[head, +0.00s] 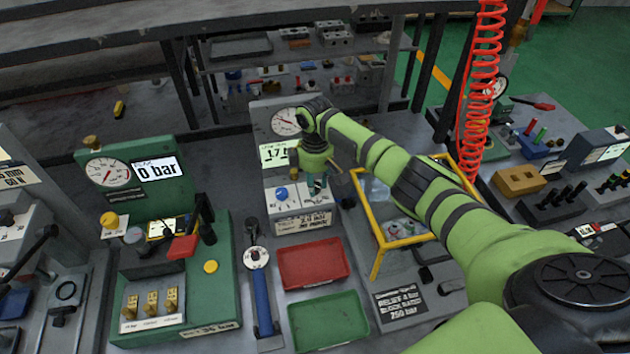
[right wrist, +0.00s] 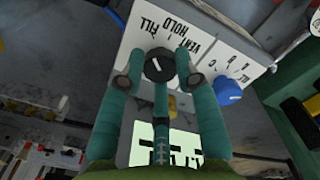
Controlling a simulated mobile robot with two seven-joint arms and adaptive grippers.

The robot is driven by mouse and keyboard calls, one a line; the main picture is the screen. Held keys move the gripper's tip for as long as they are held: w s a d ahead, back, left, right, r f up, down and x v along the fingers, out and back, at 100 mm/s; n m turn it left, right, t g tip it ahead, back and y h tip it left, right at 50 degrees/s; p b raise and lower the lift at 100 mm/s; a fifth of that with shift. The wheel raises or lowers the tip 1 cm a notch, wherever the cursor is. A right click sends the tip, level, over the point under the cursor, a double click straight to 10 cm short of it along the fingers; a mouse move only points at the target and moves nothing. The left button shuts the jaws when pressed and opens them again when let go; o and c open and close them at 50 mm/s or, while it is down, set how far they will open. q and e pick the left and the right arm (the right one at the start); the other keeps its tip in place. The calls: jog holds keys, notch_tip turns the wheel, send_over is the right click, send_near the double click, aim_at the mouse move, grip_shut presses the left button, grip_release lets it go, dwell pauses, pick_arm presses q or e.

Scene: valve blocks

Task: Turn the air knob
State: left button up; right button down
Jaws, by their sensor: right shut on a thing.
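A grey-white valve block (head: 303,223) stands mid-table in the head view, with a gauge (head: 286,122) and a lit display (head: 273,153) behind it. In the right wrist view, a black knob (right wrist: 160,67) with a white pointer line sits on its white face, beside the printed words FILL, VENT and HOLD. My right gripper (head: 318,186) is over the block from above, its teal fingers shut on the black knob, one on each side. My left gripper is out of view.
A red tray (head: 314,263) and a green tray (head: 328,321) lie in front of the block. A yellow-framed box (head: 376,262) stands close on the right, under my right arm. A green gauge unit (head: 222,300) is to the left. A red coiled hose (head: 484,75) hangs behind.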

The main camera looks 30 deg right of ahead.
dwell(0.4)
jog(key=c, duration=0.9)
grip_release()
notch_tip(320, 180, up, 12)
